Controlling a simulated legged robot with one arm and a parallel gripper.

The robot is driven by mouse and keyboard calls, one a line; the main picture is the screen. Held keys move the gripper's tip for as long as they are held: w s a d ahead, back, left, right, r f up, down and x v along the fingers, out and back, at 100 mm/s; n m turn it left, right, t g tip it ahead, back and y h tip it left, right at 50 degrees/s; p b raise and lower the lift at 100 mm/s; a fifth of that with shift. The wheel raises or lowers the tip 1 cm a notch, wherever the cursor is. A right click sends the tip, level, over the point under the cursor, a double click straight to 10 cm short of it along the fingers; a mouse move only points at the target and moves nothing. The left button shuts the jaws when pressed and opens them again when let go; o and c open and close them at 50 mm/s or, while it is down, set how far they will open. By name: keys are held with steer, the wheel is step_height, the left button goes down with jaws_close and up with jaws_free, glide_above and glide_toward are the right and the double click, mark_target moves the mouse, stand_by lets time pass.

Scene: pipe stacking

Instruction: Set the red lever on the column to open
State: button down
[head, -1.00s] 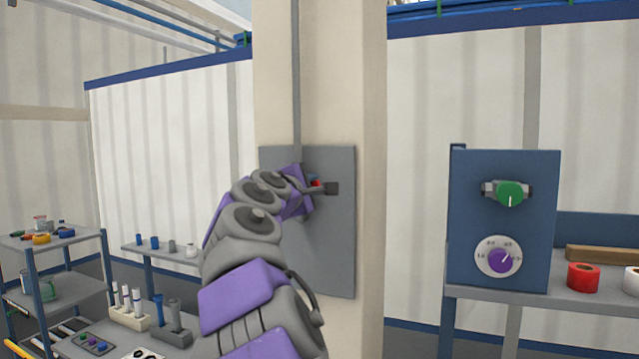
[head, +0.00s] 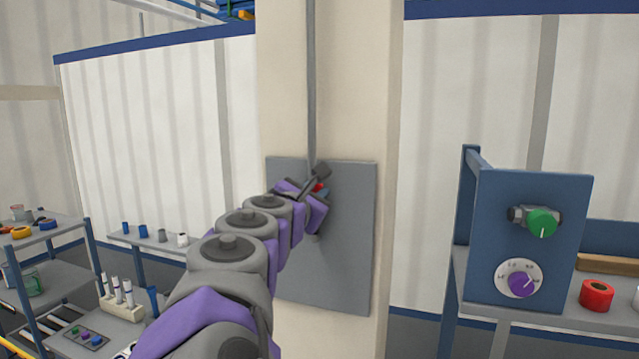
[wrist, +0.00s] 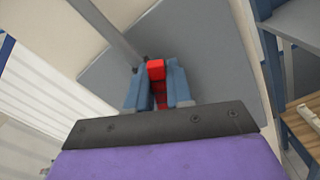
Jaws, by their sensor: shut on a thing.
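The red lever (wrist: 156,70) sits between the two blue fingers of my gripper (wrist: 160,92) in the wrist view, and the fingers are shut on it. In the head view only a small red bit of the lever (head: 319,187) shows beside my gripper (head: 318,190); my wrist hides the rest. The lever is at the grey plate (head: 345,240) on the beige column (head: 283,80). The plate also fills the upper middle of the wrist view (wrist: 205,45). No open or closed marking can be read.
A grey conduit (head: 311,90) runs up the column from the plate. At the right stands a blue panel (head: 490,230) with a green valve and a purple dial, beside a bench with red tape (head: 597,295). Shelves with small items (head: 40,230) stand at the left.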

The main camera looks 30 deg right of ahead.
steer(key=n, duration=0.1)
steer(key=w+a+n, duration=0.1)
steer(key=n, duration=0.1)
steer(key=w+n, duration=0.1)
steer(key=n, duration=0.1)
steer(key=shift+a, duration=0.2)
steer(key=shift+n, duration=0.3)
steer(key=c, duration=1.4)
jaws_free()
steer(key=o, duration=0.3)
steer(key=shift+w+a, duration=0.15)
steer(key=shift+a+r, duration=0.15)
steer(key=shift+s, duration=0.25)
